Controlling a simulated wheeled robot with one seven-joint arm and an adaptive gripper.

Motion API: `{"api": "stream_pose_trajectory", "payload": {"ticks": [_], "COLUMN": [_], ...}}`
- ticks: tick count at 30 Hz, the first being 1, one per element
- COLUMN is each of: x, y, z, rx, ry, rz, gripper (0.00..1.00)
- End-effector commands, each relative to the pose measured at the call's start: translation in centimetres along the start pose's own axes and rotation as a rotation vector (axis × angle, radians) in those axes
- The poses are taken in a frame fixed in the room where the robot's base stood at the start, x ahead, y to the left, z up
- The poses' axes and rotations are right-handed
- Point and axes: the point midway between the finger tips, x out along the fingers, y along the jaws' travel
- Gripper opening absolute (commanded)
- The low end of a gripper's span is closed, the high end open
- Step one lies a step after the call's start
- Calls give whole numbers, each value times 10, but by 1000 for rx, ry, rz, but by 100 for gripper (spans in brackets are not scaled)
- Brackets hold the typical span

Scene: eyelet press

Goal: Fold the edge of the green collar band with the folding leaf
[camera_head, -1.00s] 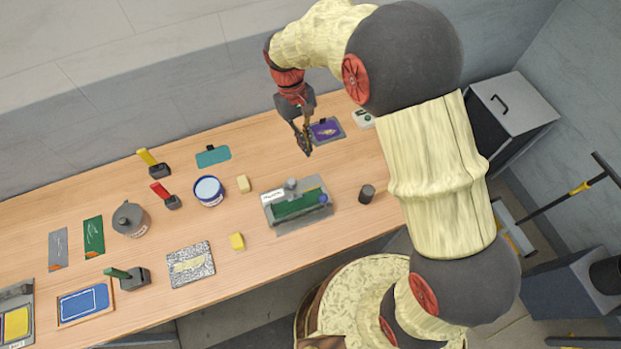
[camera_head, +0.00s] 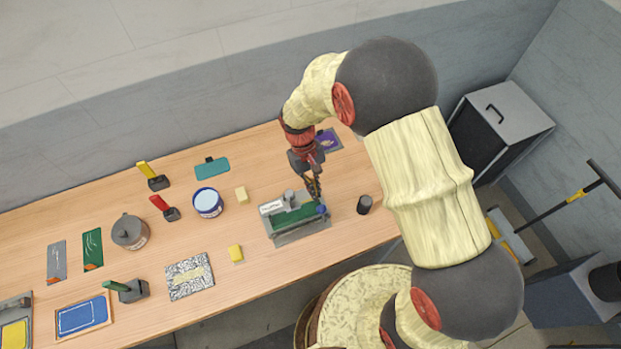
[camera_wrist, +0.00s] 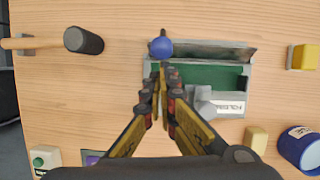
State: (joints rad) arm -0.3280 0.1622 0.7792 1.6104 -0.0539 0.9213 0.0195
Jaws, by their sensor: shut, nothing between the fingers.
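The grey folding fixture (camera_head: 287,237) stands near the front edge of the bench. The green collar band (camera_head: 296,216) lies in it, and shows in the wrist view (camera_wrist: 215,76). The folding leaf (camera_wrist: 215,50) appears as a grey plate along one long side of the band. A blue knob (camera_wrist: 161,47) sits at the leaf's end, and shows in the head view (camera_head: 321,209). My gripper (camera_head: 318,196) points down over the knob end of the fixture, shut and empty. In the wrist view its fingertips (camera_wrist: 164,72) appear just beside the knob; contact cannot be told.
A dark cylinder (camera_head: 364,204) stands right of the fixture. A purple pad (camera_head: 328,141) lies behind. Bare bench surrounds the fixture.

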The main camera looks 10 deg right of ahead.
Motion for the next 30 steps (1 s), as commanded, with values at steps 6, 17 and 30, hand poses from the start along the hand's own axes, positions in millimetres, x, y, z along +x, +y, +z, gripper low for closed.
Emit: {"api": "stream_pose_trajectory", "payload": {"ticks": [6,17,30], "x": [5,5,3], "y": [0,0,0], "z": [5,5,6], "rx": [0,1,5], "ry": [1,6,72], "rz": [0,0,4], "gripper": [0,0,0]}}
